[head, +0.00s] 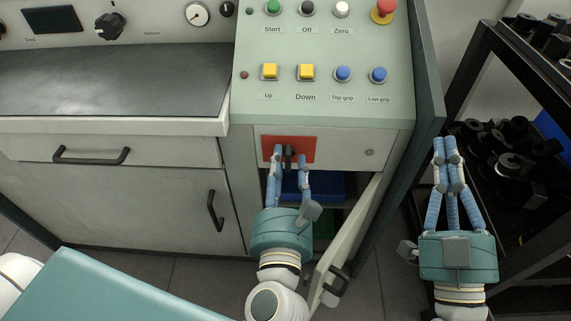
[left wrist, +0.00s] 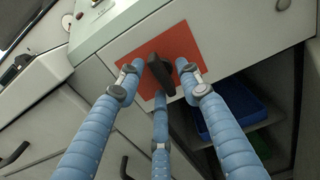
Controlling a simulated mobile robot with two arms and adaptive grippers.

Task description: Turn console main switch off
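The console main switch is a black handle (head: 289,157) on a red plate (head: 268,146), on the front panel below the buttons. The handle looks upright in the head view. It also shows in the left wrist view (left wrist: 166,73) on the red plate (left wrist: 187,43). My left gripper (head: 290,153) is in front of the plate, with its blue fingers spread on both sides of the handle and a third finger below it. Small gaps show, so it looks open; contact is unclear. My right gripper (head: 446,147) is away to the right, its fingertips together and empty.
The console top (head: 340,49) carries Start, Off, Zero, Up, Down and grip buttons, plus a red emergency button (head: 383,9). Below the switch, a cabinet door (head: 345,244) stands open, showing a blue tray (head: 325,186). A black rack (head: 495,215) with black parts stands right.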

